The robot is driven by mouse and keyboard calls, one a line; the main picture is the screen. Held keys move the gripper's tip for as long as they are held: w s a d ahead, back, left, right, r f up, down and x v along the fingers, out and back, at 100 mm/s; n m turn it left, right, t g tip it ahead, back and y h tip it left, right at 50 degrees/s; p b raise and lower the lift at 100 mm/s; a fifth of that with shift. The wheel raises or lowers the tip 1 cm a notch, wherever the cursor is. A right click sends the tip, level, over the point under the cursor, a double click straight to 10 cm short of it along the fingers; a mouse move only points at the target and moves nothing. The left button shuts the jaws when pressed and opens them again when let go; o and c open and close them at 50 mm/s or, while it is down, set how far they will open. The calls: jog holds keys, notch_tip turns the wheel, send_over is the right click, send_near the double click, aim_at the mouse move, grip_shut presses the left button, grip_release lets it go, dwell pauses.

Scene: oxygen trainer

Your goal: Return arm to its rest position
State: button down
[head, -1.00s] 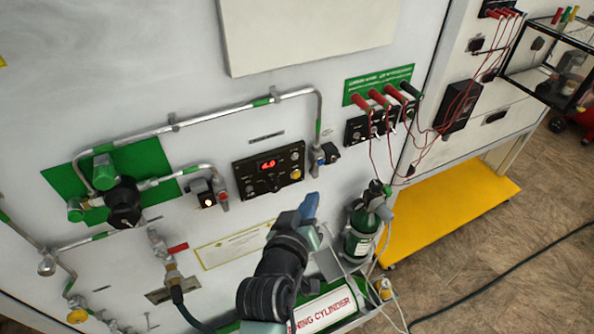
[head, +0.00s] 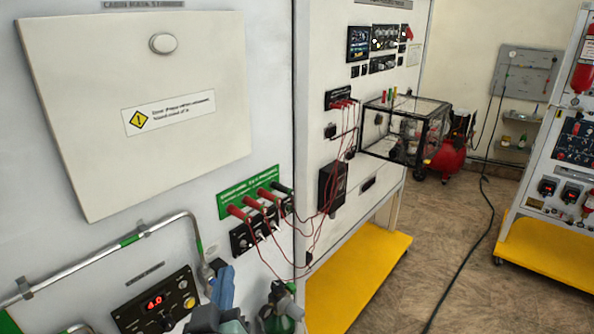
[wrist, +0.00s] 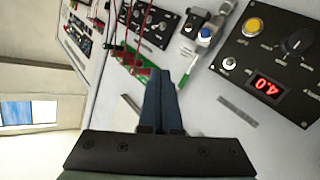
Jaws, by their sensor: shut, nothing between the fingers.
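My gripper (head: 222,290) shows at the bottom of the head view, in front of the white trainer panel. In the wrist view its two dark blue fingers (wrist: 161,100) lie together, with nothing between them. The control box with a red display (head: 157,303) is left of my gripper in the head view. It also shows at the upper right of the wrist view (wrist: 268,83). The rest of my arm is mostly out of view below.
Red and black plugs with loose red leads (head: 268,205) stick out of the panel above my gripper. A green cylinder (head: 280,308) is just right of it, partly cut off. A yellow base (head: 355,275) and a black floor cable (head: 465,255) lie farther right. The floor between is open.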

jog(key=d+r+m+t+b, duration=0.2)
jog(key=d+r+t, duration=0.25)
jog(key=r, duration=0.85)
jog(key=s+d+r+m+t+h+b, duration=0.1)
jog(key=s+d+r+t, duration=0.2)
jog(key=s+r, duration=0.4)
jog(key=s+d+r+m+t+h+b, duration=0.1)
jog(key=s+d+r, duration=0.4)
jog(key=r, duration=0.9)
jog(key=shift+s+d+r+m+t+b, duration=0.3)
jog(key=shift+s+m+t+b, duration=0.5)
jog(key=shift+t, duration=0.25)
jog(key=shift+f, duration=0.1)
